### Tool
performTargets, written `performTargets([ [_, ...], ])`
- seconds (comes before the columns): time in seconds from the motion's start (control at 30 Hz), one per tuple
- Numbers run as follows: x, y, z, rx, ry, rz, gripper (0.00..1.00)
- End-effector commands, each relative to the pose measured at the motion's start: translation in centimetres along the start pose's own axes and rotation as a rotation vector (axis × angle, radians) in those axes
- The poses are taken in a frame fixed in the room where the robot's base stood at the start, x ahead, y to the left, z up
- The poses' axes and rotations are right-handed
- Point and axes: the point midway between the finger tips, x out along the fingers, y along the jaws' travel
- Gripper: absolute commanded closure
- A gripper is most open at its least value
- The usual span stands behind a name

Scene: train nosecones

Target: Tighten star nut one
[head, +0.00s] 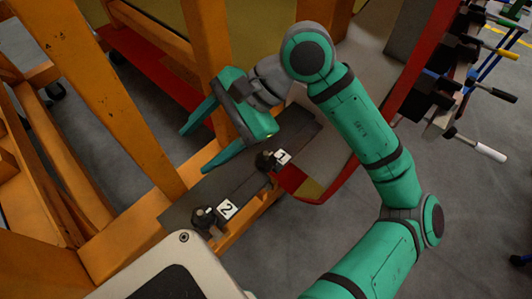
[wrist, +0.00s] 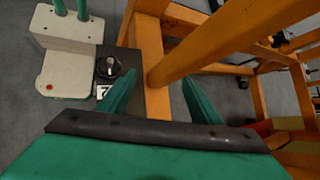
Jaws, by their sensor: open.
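Star nut one (head: 265,160) is a dark knob on a dark plate (head: 305,128), beside a white label marked 1 (head: 282,157) in the head view. My gripper (head: 194,152) is open and empty, up and left of this nut, with its fingers pointing left past it. In the wrist view, the open fingers (wrist: 158,90) straddle an orange beam with nothing between them. A dark knob (wrist: 109,67) shows left of the fingers there; its label is partly hidden, but it appears to be nut two. I cannot make out nut one in the wrist view.
Star nut two (head: 205,216) sits lower left on the plate by label 2 (head: 227,208). Orange posts (head: 205,75) and beams of a frame stand close to my gripper. A red-edged panel (head: 318,175) lies right of nut one. A tool rack (head: 455,85) stands at right.

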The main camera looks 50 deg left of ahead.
Motion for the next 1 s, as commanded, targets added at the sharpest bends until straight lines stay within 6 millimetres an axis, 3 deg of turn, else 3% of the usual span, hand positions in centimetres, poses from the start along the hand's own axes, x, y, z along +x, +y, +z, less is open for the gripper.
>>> performTargets([
  [0.3,-4.5,1.9,-6.8,-0.076,0.478,0.277,0.42],
  [0.6,-8.3,2.9,-9.2,-0.09,0.684,0.417,0.42],
  [0.77,-8.0,3.2,-9.9,-0.091,0.696,0.426,0.42],
  [1.0,-5.3,4.6,-12.3,-0.091,0.691,0.425,0.42],
])
